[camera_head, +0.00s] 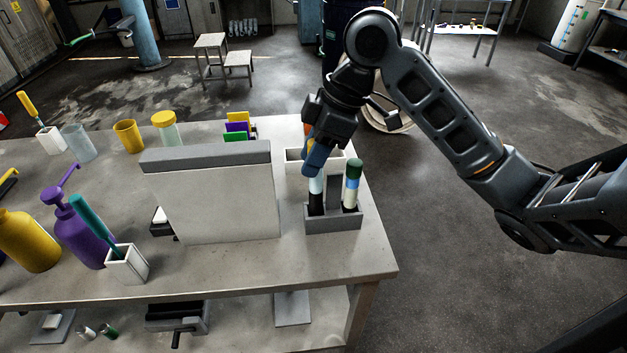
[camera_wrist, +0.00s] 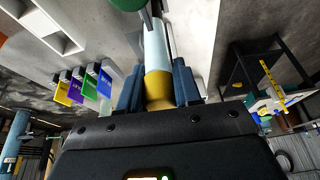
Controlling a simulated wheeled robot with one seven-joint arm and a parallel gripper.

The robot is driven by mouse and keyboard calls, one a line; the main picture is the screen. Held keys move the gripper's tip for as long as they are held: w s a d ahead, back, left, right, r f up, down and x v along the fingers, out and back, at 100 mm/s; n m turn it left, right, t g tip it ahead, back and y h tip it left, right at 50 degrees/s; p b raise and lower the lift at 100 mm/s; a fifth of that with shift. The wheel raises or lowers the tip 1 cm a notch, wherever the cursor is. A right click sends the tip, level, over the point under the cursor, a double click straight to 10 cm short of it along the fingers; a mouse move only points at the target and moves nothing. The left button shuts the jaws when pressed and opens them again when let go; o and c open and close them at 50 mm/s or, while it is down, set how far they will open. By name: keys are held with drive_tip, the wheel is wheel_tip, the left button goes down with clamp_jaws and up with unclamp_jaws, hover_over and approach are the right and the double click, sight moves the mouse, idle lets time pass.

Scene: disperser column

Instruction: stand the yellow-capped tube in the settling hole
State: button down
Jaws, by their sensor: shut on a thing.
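My gripper (camera_head: 316,160) is over the grey rack (camera_head: 333,225) near the table's right end. Its blue fingers (camera_wrist: 158,86) are shut on the yellow cap (camera_wrist: 158,88) of the yellow-capped tube (camera_head: 316,185). The tube is roughly upright, pale blue above and black below. Its lower end is at the rack's left side, behind the front wall; I cannot tell whether it is seated. The cap is hidden by the fingers in the head view. A green-capped tube (camera_head: 352,187) stands in the rack's right side; its cap also shows in the wrist view (camera_wrist: 128,4).
A white compartment box (camera_head: 293,156) lies behind the rack. A large grey panel (camera_head: 215,200) stands to its left. Coloured cards (camera_head: 237,128), a yellow-lidded jar (camera_head: 165,128) and a purple bottle (camera_head: 80,230) are farther left. The tabletop in front of the rack is clear.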

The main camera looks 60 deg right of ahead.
drive_tip(key=shift+f, duration=2.55)
drive_tip(key=c, duration=0.8)
unclamp_jaws()
drive_tip(key=shift+r, duration=0.1)
drive_tip(key=shift+r, duration=0.2)
drive_tip(key=v, duration=1.1)
drive_tip(key=shift+s+d+r, duration=0.15)
drive_tip(key=shift+d+r, duration=0.05)
drive_tip(key=shift+r, duration=0.15)
drive_tip(key=shift+a, duration=0.1)
